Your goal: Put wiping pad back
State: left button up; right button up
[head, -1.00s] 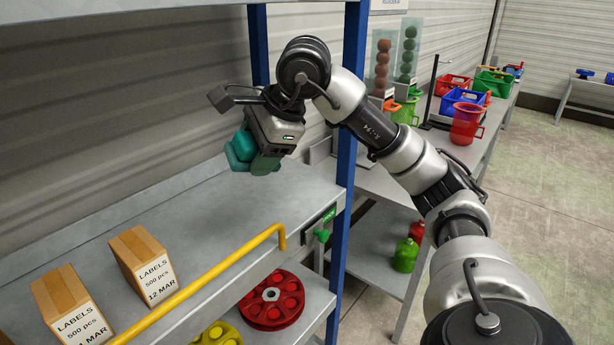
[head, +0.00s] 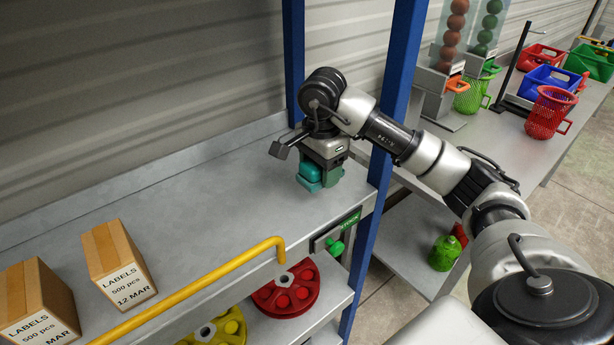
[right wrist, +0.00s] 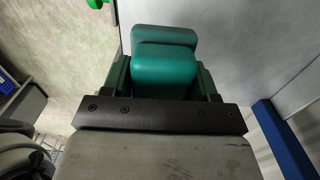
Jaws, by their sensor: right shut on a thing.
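The wiping pad is a teal, rounded block (head: 309,172) at the end of my right arm in the head view. My right gripper (head: 322,182) points down over the right end of the grey shelf (head: 225,190), near the blue rear post, and is shut on the pad. In the right wrist view the teal pad (right wrist: 163,68) sits between the green fingers of the gripper (right wrist: 163,80), with a rounded teal part beyond it. The gap between the pad and the shelf is hard to judge. My left gripper is not in view.
Two label boxes (head: 118,262) stand at the left on the shelf. A yellow rail (head: 200,290) runs along its front edge. A blue post (head: 398,95) stands close to my right arm. Red and yellow reels (head: 287,290) lie below. The shelf's middle is clear.

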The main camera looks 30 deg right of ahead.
jog(key=w+f, duration=0.1)
jog(key=w, duration=0.1)
jog(key=w+f+p, duration=0.1)
jog(key=w, duration=0.1)
jog(key=shift+a+f, duration=0.1)
jog(key=shift+f, duration=0.1)
jog(key=shift+w+f, duration=0.1)
jog(key=shift+f, duration=0.05)
jog(key=shift+a+f+p, duration=0.1)
jog(key=shift+f+p, duration=0.25)
jog(key=shift+p, duration=0.15)
notch_tip(320, 180, down, 2)
jog(key=shift+f+p, duration=0.2)
jog(key=shift+p, duration=0.4)
jog(key=shift+f, duration=0.45)
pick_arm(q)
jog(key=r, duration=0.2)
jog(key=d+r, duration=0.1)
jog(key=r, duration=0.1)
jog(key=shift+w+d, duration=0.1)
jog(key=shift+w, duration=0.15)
